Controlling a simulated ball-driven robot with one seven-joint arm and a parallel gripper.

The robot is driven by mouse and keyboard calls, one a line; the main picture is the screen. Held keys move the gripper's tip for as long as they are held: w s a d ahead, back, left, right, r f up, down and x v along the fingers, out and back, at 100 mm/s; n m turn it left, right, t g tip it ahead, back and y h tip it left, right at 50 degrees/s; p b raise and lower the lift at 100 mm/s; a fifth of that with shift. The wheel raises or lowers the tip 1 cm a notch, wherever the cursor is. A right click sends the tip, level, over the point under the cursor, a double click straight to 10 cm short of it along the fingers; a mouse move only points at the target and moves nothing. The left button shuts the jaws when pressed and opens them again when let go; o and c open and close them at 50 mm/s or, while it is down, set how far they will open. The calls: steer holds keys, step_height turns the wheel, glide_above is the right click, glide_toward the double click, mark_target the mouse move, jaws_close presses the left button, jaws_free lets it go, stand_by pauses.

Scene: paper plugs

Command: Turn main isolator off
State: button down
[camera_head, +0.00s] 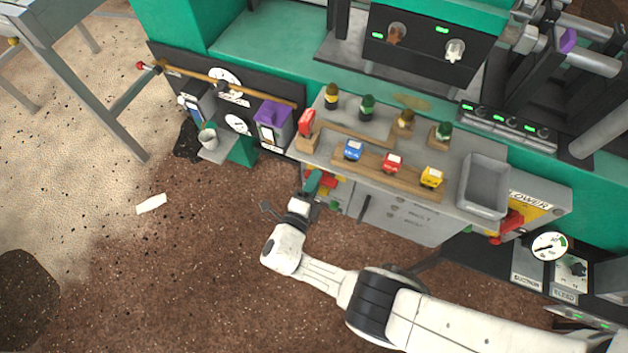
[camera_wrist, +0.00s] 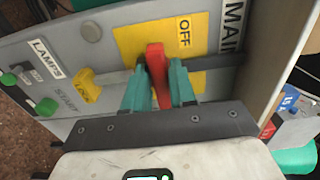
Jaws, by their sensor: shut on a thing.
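The main isolator is a red handle (camera_wrist: 156,70) on a yellow plate (camera_wrist: 205,45) marked OFF, beside a MAIN label (camera_wrist: 231,25) in the wrist view. My gripper (camera_wrist: 160,80) has its two green fingers shut on the handle, one on each side. The handle's top end shows above the fingers, close to the OFF lettering. I cannot tell how far it is turned. In the head view my gripper (camera_head: 312,184) reaches the left end of the grey console, where the fingers partly hide the red and yellow parts.
A panel edge (camera_wrist: 275,60) stands out at right. Above, the console (camera_head: 400,209) carries coloured plugs and a grey tray (camera_head: 484,184).

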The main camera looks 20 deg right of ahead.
steer(key=c, duration=1)
jaws_free()
steer(key=shift+c, duration=0.2)
steer(key=shift+a, duration=0.1)
steer(key=v, duration=1)
steer(key=shift+s+a, duration=0.2)
steer(key=shift+s, duration=0.1)
steer(key=shift+d, duration=0.1)
steer(key=s+d+f+m+g+y, duration=0.25)
steer(key=s+d+m+g, duration=0.4)
steer(key=m, duration=0.65)
steer(key=s+d+f+m+g+y, duration=0.1)
steer(key=s+d+m+g+y, duration=0.2)
steer(key=s+d+m+g, duration=0.75)
steer(key=s+d+r+m+t+y, duration=0.1)
steer(key=r+m+t+y, duration=0.1)
steer(key=r+m, duration=0.4)
steer(key=s+d+r+m+t+y, duration=0.1)
steer(key=r+m+y, duration=0.4)
steer(key=m, duration=1.1)
steer(key=shift+s+d+r+t, duration=0.4)
steer(key=shift+s+r+t, duration=0.25)
steer(key=shift+r+t, duration=0.4)
